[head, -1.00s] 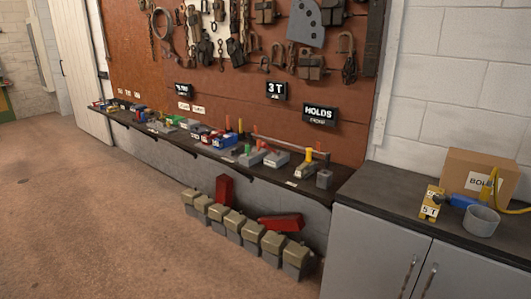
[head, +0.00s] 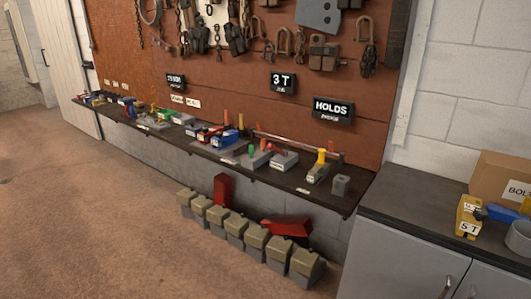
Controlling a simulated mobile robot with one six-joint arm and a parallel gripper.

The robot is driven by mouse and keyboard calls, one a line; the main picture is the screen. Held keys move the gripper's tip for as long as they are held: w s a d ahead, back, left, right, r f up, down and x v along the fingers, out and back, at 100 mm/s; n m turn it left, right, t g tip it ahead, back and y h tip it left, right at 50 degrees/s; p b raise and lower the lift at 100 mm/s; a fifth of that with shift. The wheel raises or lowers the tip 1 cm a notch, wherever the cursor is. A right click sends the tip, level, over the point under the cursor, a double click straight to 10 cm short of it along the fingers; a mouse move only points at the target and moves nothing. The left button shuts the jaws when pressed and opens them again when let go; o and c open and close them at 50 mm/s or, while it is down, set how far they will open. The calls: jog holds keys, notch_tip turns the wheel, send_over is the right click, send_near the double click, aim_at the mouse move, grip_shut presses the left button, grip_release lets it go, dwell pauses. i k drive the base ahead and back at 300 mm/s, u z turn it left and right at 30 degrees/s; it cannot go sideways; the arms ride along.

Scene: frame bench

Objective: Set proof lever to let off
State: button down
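A narrow dark shelf (head: 345,201) runs along the brown pegboard wall and bears several small devices with upright levers. Near its right end a grey device (head: 317,174) has a lever with a yellow knob (head: 322,155). Which way that lever is set is too small to tell. Above it a black sign (head: 333,110) reads HOLDS, with a smaller word below that looks like PROOF. I cannot tell for certain which lever is the proof lever. Other levers with green (head: 251,150) and red knobs stand to its left. My gripper is not in view.
A grey cabinet (head: 400,255) at right bears a cardboard box (head: 500,178) and a yellow 5 T block (head: 468,216). The brown floor at left is clear.

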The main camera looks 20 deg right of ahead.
aim_at(270, 147)
jog(key=u, duration=0.3)
jog(key=i, duration=0.85)
jog(key=u, duration=0.4)
